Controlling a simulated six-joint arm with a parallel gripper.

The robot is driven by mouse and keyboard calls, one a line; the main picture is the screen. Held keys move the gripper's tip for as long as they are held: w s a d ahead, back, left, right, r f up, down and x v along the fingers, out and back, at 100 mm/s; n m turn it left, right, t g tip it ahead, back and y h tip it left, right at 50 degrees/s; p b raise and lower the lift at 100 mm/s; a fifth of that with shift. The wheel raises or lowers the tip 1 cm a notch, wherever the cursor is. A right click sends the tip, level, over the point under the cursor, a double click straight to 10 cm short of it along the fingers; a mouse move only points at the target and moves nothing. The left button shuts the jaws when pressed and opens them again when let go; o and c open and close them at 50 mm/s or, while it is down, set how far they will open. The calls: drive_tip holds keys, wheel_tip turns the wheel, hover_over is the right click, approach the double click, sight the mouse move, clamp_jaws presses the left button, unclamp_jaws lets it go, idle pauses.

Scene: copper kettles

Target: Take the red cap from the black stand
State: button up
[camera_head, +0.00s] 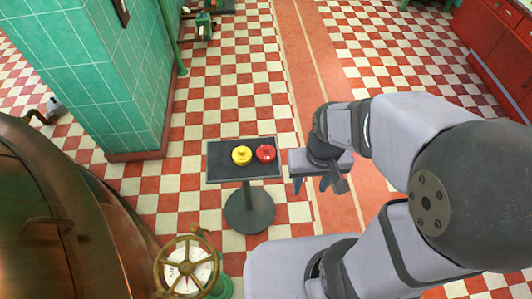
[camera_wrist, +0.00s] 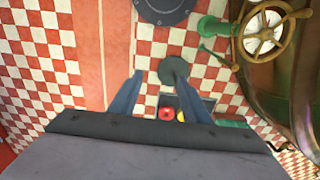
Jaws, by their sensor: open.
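The black stand (camera_head: 222,171) has a flat rectangular top on a round-based post. The red cap (camera_head: 265,153) sits on the right part of its top, beside a yellow cap (camera_head: 241,155). My gripper (camera_head: 311,186) is to the right of the stand, apart from both caps, with its fingers pointing down. In the wrist view my gripper (camera_wrist: 160,98) is open and empty. The red cap (camera_wrist: 166,113) shows between the fingers there, farther off, with the yellow cap (camera_wrist: 181,116) partly hidden by the right finger.
A valve wheel on a gauge (camera_head: 187,266) stands below the stand in the head view, next to a large copper kettle (camera_head: 60,220). A green tiled pillar (camera_head: 95,75) rises at upper left. Red cabinets (camera_head: 497,45) are at upper right. The checkered floor around is mostly clear.

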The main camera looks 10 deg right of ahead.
sight(264, 150)
drive_tip(key=w+a+f+m+t+h+b, duration=0.1)
drive_tip(key=w+a+f+t+b, duration=0.2)
drive_tip(key=w+f+t+b, duration=0.2)
drive_tip(key=w+a+f+m+t+h+b, duration=0.1)
drive_tip(key=w+a+f+t+b, duration=0.2)
drive_tip(key=w+f+b, duration=0.9)
drive_tip(key=w+a+f+m+t+b, duration=0.1)
drive_tip(key=w+a+f+t+b, duration=0.2)
drive_tip(key=b, duration=1.3)
drive_tip(key=shift+w+a+f+t+h, duration=0.15)
drive_tip(key=shift+w+f+t, duration=0.45)
drive_tip(key=shift+w+f, duration=0.65)
drive_tip(key=shift+w+a+f+t+h, duration=0.1)
drive_tip(key=shift+w+f+t, duration=0.55)
drive_tip(key=shift+w, duration=1.05)
drive_tip(key=shift+w+a+f+t+h, duration=0.15)
drive_tip(key=shift+w+f+t, duration=0.4)
drive_tip(key=shift+w+f, duration=0.7)
drive_tip(key=f+t+h+b, duration=0.1)
drive_tip(key=h+b, duration=0.1)
drive_tip(key=b, duration=0.2)
drive_tip(key=shift+w+d+f+m+t+b, duration=0.1)
drive_tip(key=shift+d+f+m+t+b, duration=0.1)
drive_tip(key=shift+m+t+b, duration=0.15)
drive_tip(key=shift+s+a+f+t+h+b, duration=0.1)
drive_tip(key=shift+s+f+t+h+b, duration=0.15)
drive_tip(key=shift+f+h+b, duration=0.45)
drive_tip(key=shift+r, duration=0.15)
drive_tip(key=shift+w, duration=0.15)
